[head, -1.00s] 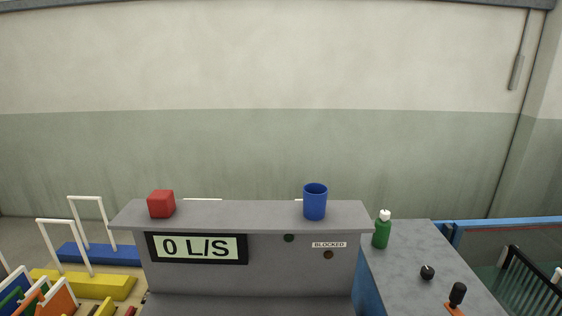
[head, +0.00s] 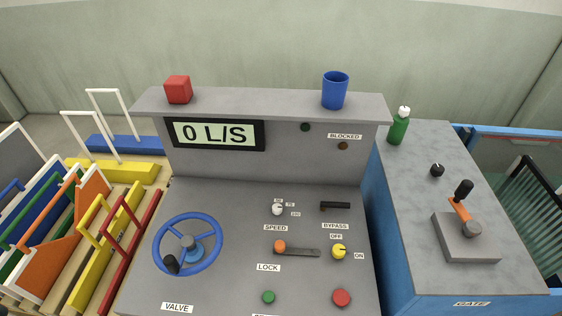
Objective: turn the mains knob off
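A yellow knob (head: 339,251) sits on the right part of the sloping grey console panel. An OFF label (head: 336,237) is above it and an ON label (head: 359,256) is to its right. A small dark mark on the knob seems to point right, toward ON. I can read no "mains" label on it; it is the only knob marked OFF and ON. Neither of my grippers is in view.
Near the knob are an orange-ended LOCK lever (head: 280,246), black BYPASS handle (head: 335,206), white SPEED knob (head: 277,209), red button (head: 341,297) and green button (head: 268,297). A blue valve wheel (head: 188,244) is left. The display (head: 215,134) reads 0 L/S. A blue cup (head: 335,90) stands above.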

